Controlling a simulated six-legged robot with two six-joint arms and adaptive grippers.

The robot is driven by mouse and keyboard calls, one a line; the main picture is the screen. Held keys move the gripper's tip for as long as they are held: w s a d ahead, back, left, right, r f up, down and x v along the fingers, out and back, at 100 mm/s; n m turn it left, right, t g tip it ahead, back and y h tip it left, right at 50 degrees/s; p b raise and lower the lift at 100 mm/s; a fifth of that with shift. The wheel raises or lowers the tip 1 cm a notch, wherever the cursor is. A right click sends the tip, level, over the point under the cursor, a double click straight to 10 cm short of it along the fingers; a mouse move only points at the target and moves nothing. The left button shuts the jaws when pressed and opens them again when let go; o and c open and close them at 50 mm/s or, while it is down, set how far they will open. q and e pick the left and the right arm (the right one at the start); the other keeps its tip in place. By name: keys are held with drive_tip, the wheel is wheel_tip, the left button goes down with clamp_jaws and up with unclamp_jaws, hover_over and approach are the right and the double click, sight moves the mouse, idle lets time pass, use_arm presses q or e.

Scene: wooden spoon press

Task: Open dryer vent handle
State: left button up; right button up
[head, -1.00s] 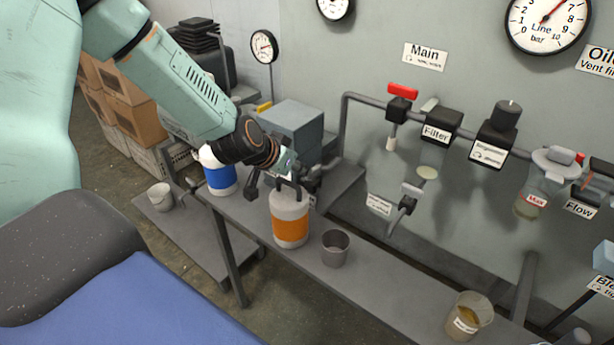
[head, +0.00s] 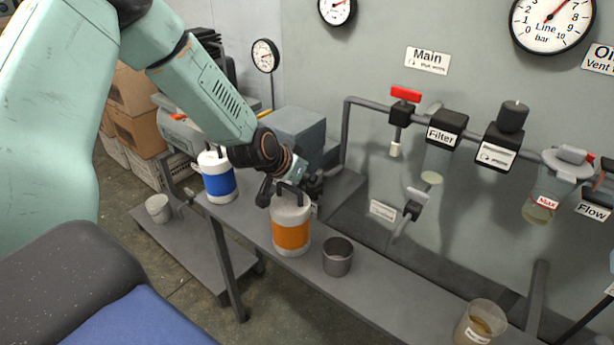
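I cannot pick out the dryer vent handle for certain. A small grey lever valve (head: 413,207) hangs below the filter, beside a label (head: 382,210) too blurred to read. My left gripper (head: 288,187) points down behind the dark handle of a white jug with an orange band (head: 291,235) on the bench. Its dark fingers look spread, one left of the jug handle and one right, with nothing seen between them; contact with the jug cannot be told. A blue-grey box (head: 297,125) stands just behind the gripper, partly hidden. My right gripper is out of view.
A blue-banded jug (head: 219,183), an empty grey cup (head: 337,259) and a beaker of brown liquid (head: 480,325) stand on the narrow bench (head: 385,290). A red-handled valve (head: 404,95) and filter (head: 440,135) are on the wall pipe.

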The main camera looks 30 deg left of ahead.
use_arm(q)
drive_tip(key=shift+d, duration=0.15)
clamp_jaws()
drive_tip(key=shift+r+p, duration=0.1)
drive_tip(key=shift+p, duration=0.4)
drive_tip(key=shift+w+d+n+g+y+p, duration=0.15)
drive_tip(key=shift+d+n+g+y+p, duration=0.2)
drive_tip(key=shift+n+y+p, duration=0.95)
drive_tip(key=shift+w+d+n+g+y+p, duration=0.15)
drive_tip(key=shift+n+g+y+p, duration=0.25)
drive_tip(key=shift+n+y+p, duration=0.95)
drive_tip(key=shift+w+d+n+g+y+p, duration=0.1)
drive_tip(key=shift+d+n+g+y+p, duration=0.4)
drive_tip(key=shift+n+p, duration=1.4)
drive_tip(key=shift+a, duration=0.15)
